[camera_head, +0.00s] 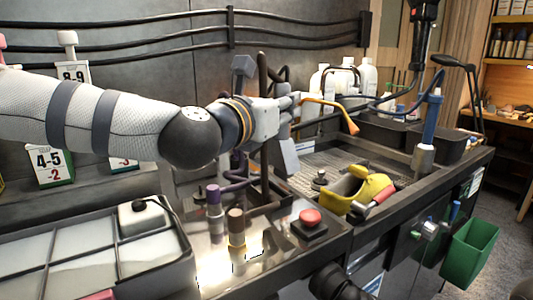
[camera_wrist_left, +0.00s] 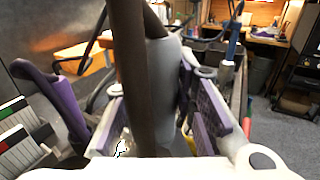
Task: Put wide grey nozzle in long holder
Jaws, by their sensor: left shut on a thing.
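My left gripper (camera_head: 290,112) is above the workbench, beside a dark upright post (camera_head: 263,110). In the left wrist view, the gripper (camera_wrist_left: 165,115) has purple-lined fingers closed around a pale grey piece, which looks like the wide grey nozzle (camera_wrist_left: 165,75). The dark post (camera_wrist_left: 127,65) crosses in front of it and hides part of it. In the head view a flat grey piece (camera_head: 285,158) hangs below the gripper; I cannot tell whether it is the nozzle or a finger. I cannot clearly identify the long holder. My right gripper is not clearly visible.
Purple-topped and brown-topped bottles (camera_head: 236,228) stand on the near bench beside a red button (camera_head: 310,217). A yellow shoe-like item (camera_head: 352,190) lies on the grate. A compartment tray (camera_head: 85,240) is at left.

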